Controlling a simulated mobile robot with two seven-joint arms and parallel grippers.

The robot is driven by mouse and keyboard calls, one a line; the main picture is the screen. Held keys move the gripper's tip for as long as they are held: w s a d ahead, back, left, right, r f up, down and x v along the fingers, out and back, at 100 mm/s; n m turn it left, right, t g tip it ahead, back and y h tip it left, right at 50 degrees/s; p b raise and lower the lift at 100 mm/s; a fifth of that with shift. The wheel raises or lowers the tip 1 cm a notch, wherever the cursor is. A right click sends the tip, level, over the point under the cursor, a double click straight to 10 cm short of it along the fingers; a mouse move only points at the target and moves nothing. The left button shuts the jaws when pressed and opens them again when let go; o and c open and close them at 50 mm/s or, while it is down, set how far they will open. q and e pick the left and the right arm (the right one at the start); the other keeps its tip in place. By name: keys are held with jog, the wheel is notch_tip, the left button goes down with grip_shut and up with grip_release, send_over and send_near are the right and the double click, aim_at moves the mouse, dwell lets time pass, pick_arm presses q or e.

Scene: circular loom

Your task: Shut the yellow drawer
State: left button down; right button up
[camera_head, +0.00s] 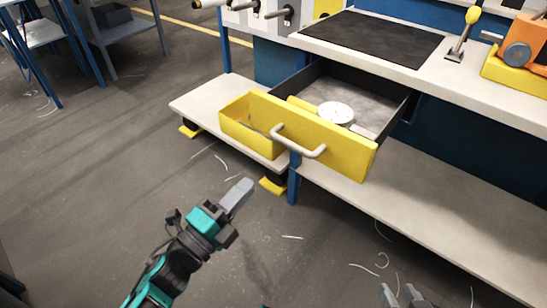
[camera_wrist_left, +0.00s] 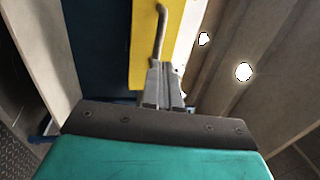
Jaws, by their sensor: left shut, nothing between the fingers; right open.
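The yellow drawer (camera_head: 340,148) is pulled out from under the workbench, with a pale curved handle (camera_head: 298,144) on its front. A round white dial (camera_head: 335,113) and other small items lie inside it. My left gripper (camera_head: 246,186) is shut and empty, in front of and to the lower left of the drawer, apart from it in the head view. In the left wrist view the yellow drawer front (camera_wrist_left: 145,45) and its handle (camera_wrist_left: 160,30) show beyond the shut left fingers (camera_wrist_left: 164,68). My right gripper (camera_head: 408,292) is open at the bottom edge, partly cut off.
A yellow bin (camera_head: 235,128) stands on the low shelf (camera_head: 205,103) left of the drawer. The workbench top (camera_head: 480,92) holds a black mat (camera_head: 372,38), a lever (camera_head: 462,35) and an orange machine (camera_head: 525,45). The grey floor in front is open, with scattered pale shavings.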

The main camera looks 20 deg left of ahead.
pick_arm(q)
jog(key=x, duration=1)
jog(key=shift+w, duration=0.25)
pick_arm(e)
jog(key=shift+a+f, duration=0.1)
jog(key=shift+f, duration=0.1)
pick_arm(q)
jog(key=shift+w+d, duration=0.1)
